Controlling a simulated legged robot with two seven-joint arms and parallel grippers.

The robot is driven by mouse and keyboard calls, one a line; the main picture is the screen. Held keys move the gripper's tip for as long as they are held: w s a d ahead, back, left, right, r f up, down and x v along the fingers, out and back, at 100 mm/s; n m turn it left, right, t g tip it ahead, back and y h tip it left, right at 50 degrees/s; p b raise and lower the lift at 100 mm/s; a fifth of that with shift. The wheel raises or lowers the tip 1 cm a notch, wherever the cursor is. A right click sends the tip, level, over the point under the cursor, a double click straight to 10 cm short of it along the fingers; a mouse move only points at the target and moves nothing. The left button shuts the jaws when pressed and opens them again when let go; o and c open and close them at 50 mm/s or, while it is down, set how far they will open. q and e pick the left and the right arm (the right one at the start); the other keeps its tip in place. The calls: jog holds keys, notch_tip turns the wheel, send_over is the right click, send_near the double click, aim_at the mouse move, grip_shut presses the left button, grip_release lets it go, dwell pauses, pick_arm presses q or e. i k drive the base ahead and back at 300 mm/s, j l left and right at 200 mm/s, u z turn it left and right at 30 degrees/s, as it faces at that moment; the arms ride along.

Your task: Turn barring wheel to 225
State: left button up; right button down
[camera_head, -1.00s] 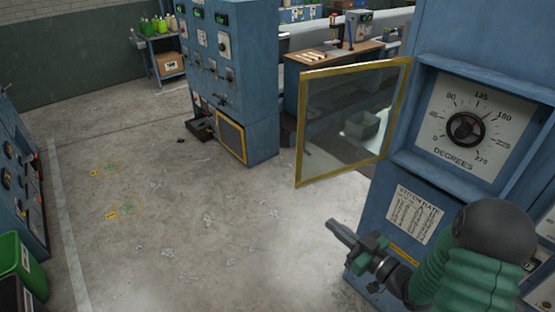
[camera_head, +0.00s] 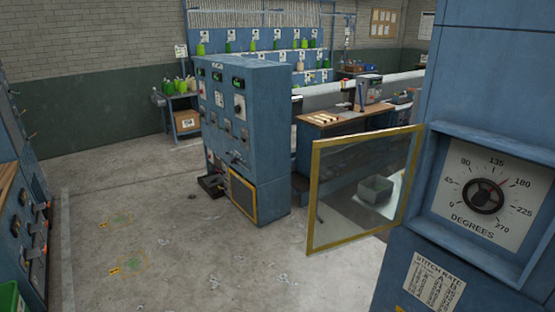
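The barring wheel (camera_head: 484,197) is a small dark round handwheel at the centre of a white dial plate (camera_head: 460,180) marked in degrees from 0 to 270. The plate is recessed in a blue cabinet (camera_head: 482,75) at the right. A thin red pointer mark beside the wheel lies between 135 and 180, seemingly nearer 180. A yellow-framed clear door (camera_head: 316,195) stands swung open to the left of the recess, leaving the wheel uncovered. Neither of my grippers is in view, and nothing touches the wheel.
A stitch rate card (camera_head: 434,283) is fixed below the dial. A blue control cabinet (camera_head: 262,130) stands mid-floor, with a workbench (camera_head: 340,122) behind it. Another panel (camera_head: 25,220) lines the left edge. The concrete floor (camera_head: 190,265) between is mostly clear.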

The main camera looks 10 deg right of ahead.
aim_at(480, 199)
jog(key=i+z, duration=0.45)
jog(key=i+j+z, duration=0.15)
jog(key=z, duration=0.35)
jog(key=i+j+z, duration=0.7)
jog(key=z, duration=0.2)
jog(key=i+j+z, duration=0.2)
jog(key=j+z, duration=0.25)
jog(key=i+j+z, duration=0.1)
jog(key=j+z, duration=0.85)
jog(key=j, duration=0.15)
